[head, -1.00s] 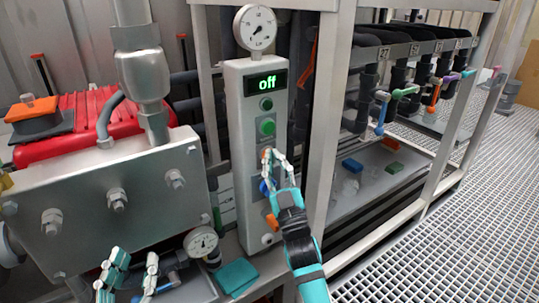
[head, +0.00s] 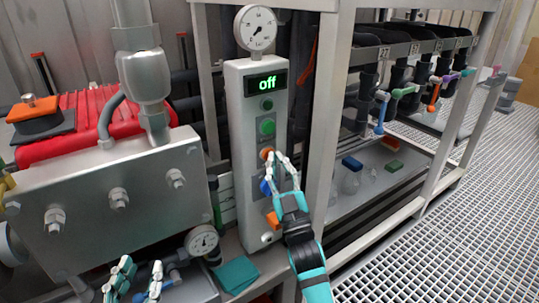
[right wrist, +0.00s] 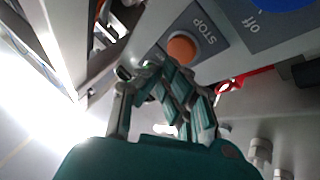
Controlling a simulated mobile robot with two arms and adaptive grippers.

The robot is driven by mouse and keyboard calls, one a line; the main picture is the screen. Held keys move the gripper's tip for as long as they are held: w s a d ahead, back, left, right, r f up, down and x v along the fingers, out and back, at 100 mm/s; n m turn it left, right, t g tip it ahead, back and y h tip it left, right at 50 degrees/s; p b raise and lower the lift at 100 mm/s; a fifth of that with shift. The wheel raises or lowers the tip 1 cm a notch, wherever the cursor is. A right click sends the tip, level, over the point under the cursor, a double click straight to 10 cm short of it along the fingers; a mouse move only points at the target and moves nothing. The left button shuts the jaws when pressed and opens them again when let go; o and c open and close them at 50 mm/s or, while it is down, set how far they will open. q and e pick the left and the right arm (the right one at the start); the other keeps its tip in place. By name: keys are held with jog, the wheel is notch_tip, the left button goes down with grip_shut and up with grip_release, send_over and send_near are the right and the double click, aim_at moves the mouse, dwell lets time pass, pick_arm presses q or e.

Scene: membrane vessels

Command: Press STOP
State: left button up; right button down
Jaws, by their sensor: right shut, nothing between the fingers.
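The STOP button (right wrist: 181,47) is a round orange button beside the printed word STOP in the right wrist view. In the head view the orange button (head: 266,153) sits on the grey control box (head: 235,150), below a green button and above a blue knob. My right gripper (head: 279,158) is shut and empty, its fingertips just right of the button. In the right wrist view the fingertips (right wrist: 152,68) are close to the button; I cannot tell whether they touch. My left gripper (head: 138,276) is open and empty at the bottom left, away from the box.
The display (head: 267,84) reads "off". A blue knob (head: 266,187) and an orange part (head: 272,219) are below the button. A gauge (head: 256,30) tops the box. A metal frame post (head: 330,120) stands to the right. A steel tank (head: 105,190) stands left.

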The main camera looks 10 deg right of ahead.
pick_arm(q)
jog(key=s+a+f+g+y+p, duration=0.2)
jog(key=f+g, duration=0.4)
jog(key=f, duration=0.4)
jog(key=shift+s+a+f+g, duration=0.2)
jog(key=shift+s+g, duration=0.1)
jog(key=shift+s, duration=0.25)
pick_arm(e)
jog(key=shift+s+d, duration=0.3)
jog(key=shift+s, duration=0.5)
jog(key=shift+s+d, duration=0.25)
jog(key=shift+s, duration=0.5)
jog(key=shift+s+d, duration=0.3)
jog(key=shift+s, duration=0.5)
pick_arm(q)
jog(key=shift+r, duration=0.1)
